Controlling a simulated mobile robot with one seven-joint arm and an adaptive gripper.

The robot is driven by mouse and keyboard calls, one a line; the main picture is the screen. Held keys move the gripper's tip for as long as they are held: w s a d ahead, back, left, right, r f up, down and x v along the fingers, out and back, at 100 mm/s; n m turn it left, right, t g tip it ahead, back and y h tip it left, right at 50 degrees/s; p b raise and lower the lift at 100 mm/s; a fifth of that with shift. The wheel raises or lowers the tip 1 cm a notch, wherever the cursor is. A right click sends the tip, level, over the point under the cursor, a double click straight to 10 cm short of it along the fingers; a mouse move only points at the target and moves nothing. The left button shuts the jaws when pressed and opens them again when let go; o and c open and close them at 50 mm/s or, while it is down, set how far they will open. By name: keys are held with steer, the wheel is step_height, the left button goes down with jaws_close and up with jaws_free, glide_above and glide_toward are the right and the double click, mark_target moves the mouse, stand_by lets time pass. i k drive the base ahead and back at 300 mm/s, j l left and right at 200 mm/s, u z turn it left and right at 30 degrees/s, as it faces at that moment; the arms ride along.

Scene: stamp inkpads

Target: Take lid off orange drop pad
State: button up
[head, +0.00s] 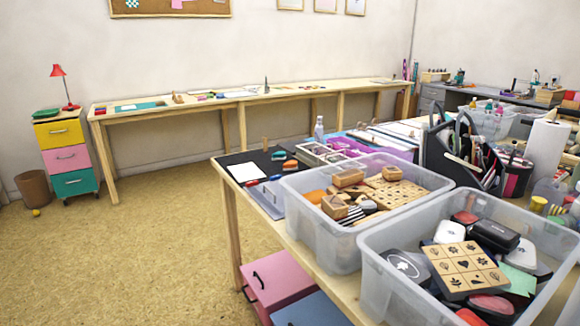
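A small orange-red pad (290,164) lies on the black mat (232,159) at the near table's far left corner. It looks like a drop pad, but it is too small to tell its shape or its lid clearly. A similar small pad with teal and red on it (279,155) lies just behind it. A larger orange item (315,196) lies in the left clear bin among wooden stamps. I cannot tell whether it is a drop pad. My gripper is not in view.
The left clear bin (330,240) and right clear bin (395,290) fill the near table's front. A white sheet (245,172) lies on the mat. A dark tool caddy (440,165) stands behind the bins. Pink drawers (275,277) sit below.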

mark_target(291, 164)
steer(key=i+j+z, duration=0.15)
steer(key=i+j, duration=0.2)
steer(key=i+j+z, duration=0.15)
steer(key=i+j, duration=0.2)
steer(key=j, duration=0.15)
steer(key=i+j+z, duration=0.15)
steer(key=i+j, duration=0.2)
steer(key=j, duration=0.15)
